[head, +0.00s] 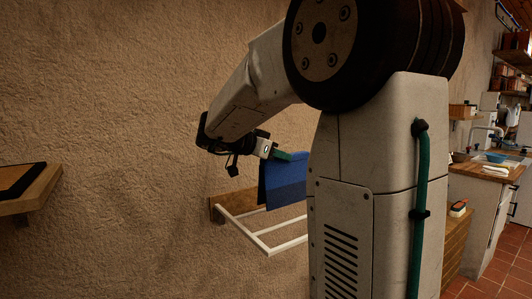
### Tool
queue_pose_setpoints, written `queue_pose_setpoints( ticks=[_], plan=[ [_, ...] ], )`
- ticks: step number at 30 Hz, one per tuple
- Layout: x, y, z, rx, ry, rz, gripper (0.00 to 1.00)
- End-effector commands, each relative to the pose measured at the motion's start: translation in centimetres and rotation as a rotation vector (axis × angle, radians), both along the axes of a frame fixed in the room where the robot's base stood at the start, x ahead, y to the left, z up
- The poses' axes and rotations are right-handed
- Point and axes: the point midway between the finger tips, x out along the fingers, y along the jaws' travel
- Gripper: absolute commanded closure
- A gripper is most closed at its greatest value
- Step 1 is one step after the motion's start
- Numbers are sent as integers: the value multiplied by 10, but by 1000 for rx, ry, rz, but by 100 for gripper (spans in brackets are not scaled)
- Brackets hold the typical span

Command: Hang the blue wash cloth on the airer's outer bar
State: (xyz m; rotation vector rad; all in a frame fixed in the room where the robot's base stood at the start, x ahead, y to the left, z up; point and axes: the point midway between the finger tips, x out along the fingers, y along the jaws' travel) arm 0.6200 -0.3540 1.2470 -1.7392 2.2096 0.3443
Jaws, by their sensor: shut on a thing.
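The blue wash cloth (284,182) hangs from my gripper (284,156) in the head view, draped down in a folded sheet. My gripper is shut on the cloth's upper part; the fingertips are partly hidden by the cloth and my arm. The white airer (254,232) stands out from a wooden board (232,203) on the wall, below the gripper. Its outer bar (287,246) is the nearest bar, and its right end is hidden behind my column. The cloth's lower edge appears above the airer's bars; I cannot tell whether it touches any.
A wooden shelf (38,192) with a dark flat item (20,180) juts in at the left. A counter with a wooden top (482,171) and sink stands at the right, with a brush (458,208) on a lower wooden surface. My column blocks the middle right.

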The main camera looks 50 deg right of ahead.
Motion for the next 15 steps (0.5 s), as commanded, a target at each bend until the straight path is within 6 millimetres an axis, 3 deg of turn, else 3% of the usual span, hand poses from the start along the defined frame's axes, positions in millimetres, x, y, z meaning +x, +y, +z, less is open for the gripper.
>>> queue_pose_setpoints(
  ticks=[15],
  plan=[
    [1,3,-3,7,-2,-2,90]
  ],
)
